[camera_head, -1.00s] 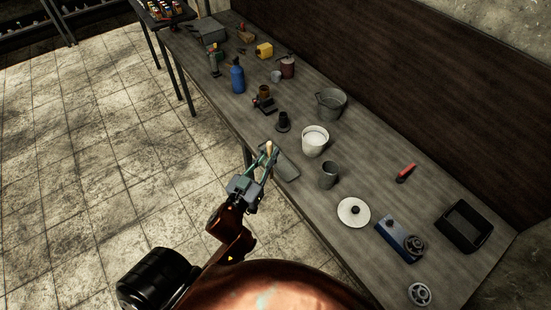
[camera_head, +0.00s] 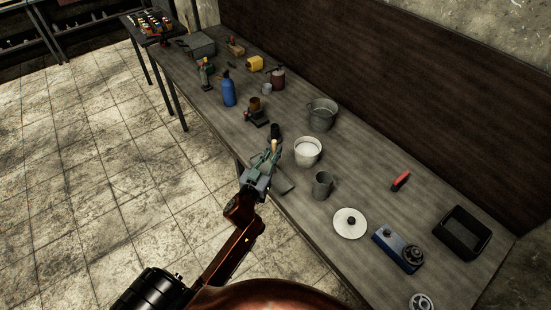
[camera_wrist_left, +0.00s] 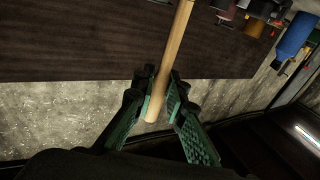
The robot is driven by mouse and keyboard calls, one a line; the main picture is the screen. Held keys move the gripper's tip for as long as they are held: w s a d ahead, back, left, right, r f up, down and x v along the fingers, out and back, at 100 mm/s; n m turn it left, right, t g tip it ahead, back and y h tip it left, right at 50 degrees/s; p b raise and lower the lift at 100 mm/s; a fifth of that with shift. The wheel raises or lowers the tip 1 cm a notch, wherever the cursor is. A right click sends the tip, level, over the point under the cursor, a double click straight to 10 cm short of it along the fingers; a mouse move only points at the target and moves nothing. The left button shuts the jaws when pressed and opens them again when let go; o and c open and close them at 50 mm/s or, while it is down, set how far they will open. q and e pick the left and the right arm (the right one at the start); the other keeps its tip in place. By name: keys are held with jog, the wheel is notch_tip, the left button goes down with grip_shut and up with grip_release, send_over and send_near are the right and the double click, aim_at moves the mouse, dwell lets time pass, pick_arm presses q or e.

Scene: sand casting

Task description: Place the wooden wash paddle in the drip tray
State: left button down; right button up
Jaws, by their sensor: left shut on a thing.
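My left gripper (camera_head: 269,159) is shut on the wooden wash paddle (camera_head: 274,145), a pale wooden stick whose tip shows above the fingers in the head view. In the left wrist view the paddle's shaft (camera_wrist_left: 172,60) runs between the green fingers (camera_wrist_left: 161,88) and out of the top of the picture, so its far end is hidden. A flat grey tray (camera_head: 285,185), probably the drip tray, lies at the bench's front edge, just right of and below the gripper and partly covered by it. My right gripper is not in view.
A white bucket (camera_head: 307,151), a dark cup (camera_head: 274,132) and a grey mug (camera_head: 322,185) stand close to the gripper. A metal pail (camera_head: 322,115) is behind, a black bin (camera_head: 462,233) at right. Bare bench (camera_head: 365,165) lies behind the mug.

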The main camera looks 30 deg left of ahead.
pick_arm(q)
jog(key=shift+w+f, duration=0.2)
jog(key=shift+f, duration=0.15)
jog(key=shift+f+b, duration=0.6)
jog(key=shift+f, duration=1)
jog(key=c, duration=2)
grip_release()
jog(key=shift+o, duration=0.2)
jog(key=shift+r, duration=0.15)
jog(key=s+d+f, duration=0.1)
jog(key=s, duration=1.1)
